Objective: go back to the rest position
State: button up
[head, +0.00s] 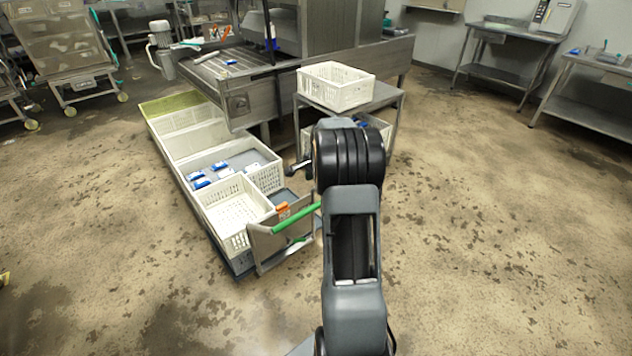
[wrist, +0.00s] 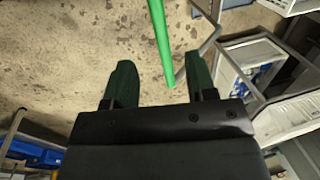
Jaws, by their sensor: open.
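My gripper (wrist: 160,87) shows in the wrist view with its two dark green fingers apart and nothing between them. A green handle bar (wrist: 160,40) lies beyond the fingers in that view, and I cannot tell whether it is close to them. In the head view the same green handle (head: 296,218) is on the near end of the low cart. My arm reaches forward in the middle of the head view, and its end is mostly hidden behind its own links.
The low cart carries white crates (head: 228,213), with several blue-and-white packs (head: 201,183) inside. A steel table (head: 384,93) with a white crate (head: 335,85) on top stands just beyond my arm. Benches (head: 507,47) line the back right. The stained floor (head: 500,220) on the right is clear.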

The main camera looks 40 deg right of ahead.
dwell(0.3)
jog(key=s+a+n+g, duration=0.1)
jog(key=s+a+n, duration=0.3)
jog(key=s+n, duration=0.1)
jog(key=s+a+r+n+t+p, duration=0.1)
jog(key=s+a+r+n+p, duration=0.4)
jog(key=a+r, duration=0.5)
jog(key=s+a+r+n+t+p, duration=0.1)
jog(key=s+a+r+n+p, duration=0.5)
jog(key=a, duration=0.8)
jog(key=shift+s+a+r+n, duration=0.15)
jog(key=shift+s+r+n, duration=0.85)
jog(key=shift+s+r, duration=1.4)
jog(key=shift+w+r, duration=0.3)
